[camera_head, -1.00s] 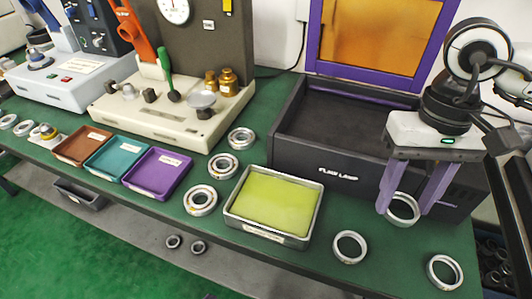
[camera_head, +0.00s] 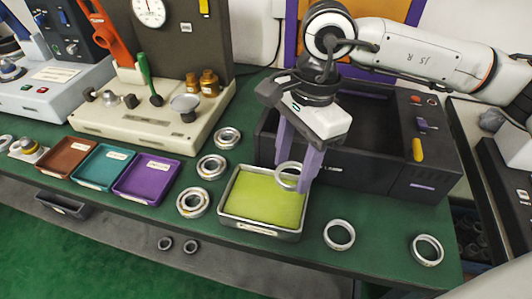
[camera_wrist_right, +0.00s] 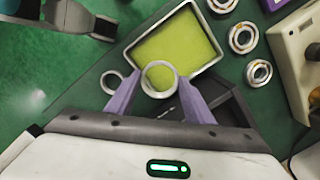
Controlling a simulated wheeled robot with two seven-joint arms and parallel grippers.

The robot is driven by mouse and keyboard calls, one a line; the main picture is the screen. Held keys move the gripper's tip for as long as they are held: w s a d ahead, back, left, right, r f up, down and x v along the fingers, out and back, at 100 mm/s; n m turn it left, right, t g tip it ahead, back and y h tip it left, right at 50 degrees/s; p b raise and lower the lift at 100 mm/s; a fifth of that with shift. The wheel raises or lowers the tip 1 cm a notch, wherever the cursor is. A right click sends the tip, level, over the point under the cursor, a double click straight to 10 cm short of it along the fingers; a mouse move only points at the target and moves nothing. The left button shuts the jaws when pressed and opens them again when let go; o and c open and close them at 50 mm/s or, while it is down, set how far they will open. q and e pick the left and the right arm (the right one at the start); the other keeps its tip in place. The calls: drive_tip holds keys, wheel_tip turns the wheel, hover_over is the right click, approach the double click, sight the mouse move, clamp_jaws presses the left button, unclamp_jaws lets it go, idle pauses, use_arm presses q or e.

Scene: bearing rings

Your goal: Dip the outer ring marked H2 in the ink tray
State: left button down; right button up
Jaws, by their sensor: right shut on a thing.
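My right gripper (camera_head: 298,172) is shut on a plain silver outer ring (camera_head: 287,176), held between its two purple fingers. In the head view the ring overlaps the right part of the ink tray (camera_head: 254,231), a metal tray with a yellow-green pad (camera_head: 262,200). The wrist view also shows the held ring (camera_wrist_right: 146,89) over the tray's near edge, the pad visible through it. It appears to be above the pad; the exact height is unclear. I cannot read any marking on it. My left gripper is not in view.
Two loose rings, one (camera_head: 339,235) right of the tray and one (camera_head: 427,250) near the front right, lie on the green table. Several bearings (camera_head: 193,202) lie left of the tray. A dark box (camera_head: 350,160) stands behind it. Purple (camera_head: 148,178), teal and brown trays are further left.

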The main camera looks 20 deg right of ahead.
drive_tip(key=m, duration=0.1)
drive_tip(key=a+m, duration=0.1)
drive_tip(key=m, duration=0.2)
drive_tip(key=shift+w+a+r+m+t+p, duration=0.2)
drive_tip(key=shift+r+m+t+p, duration=0.1)
drive_tip(key=shift+m+p, duration=0.1)
drive_tip(key=m, duration=0.2)
drive_tip(key=a+m, duration=0.1)
drive_tip(key=m, duration=0.1)
drive_tip(key=shift+w+r+m+p, duration=0.15)
drive_tip(key=shift+m+p, duration=0.15)
drive_tip(key=shift+p, duration=0.05)
drive_tip(key=f+m, duration=0.1)
drive_tip(key=m, duration=0.2)
drive_tip(key=a+f+m, duration=0.1)
drive_tip(key=f+m, duration=0.1)
drive_tip(key=m, duration=0.1)
drive_tip(key=a+f+m+t+h+b, duration=0.1)
drive_tip(key=m, duration=0.1)
drive_tip(key=shift+w+a+f+m, duration=0.1)
drive_tip(key=shift+w+f+m, duration=0.2)
drive_tip(key=shift+m, duration=0.1)
drive_tip(key=shift+w+b, duration=0.1)
drive_tip(key=shift+b, duration=0.55)
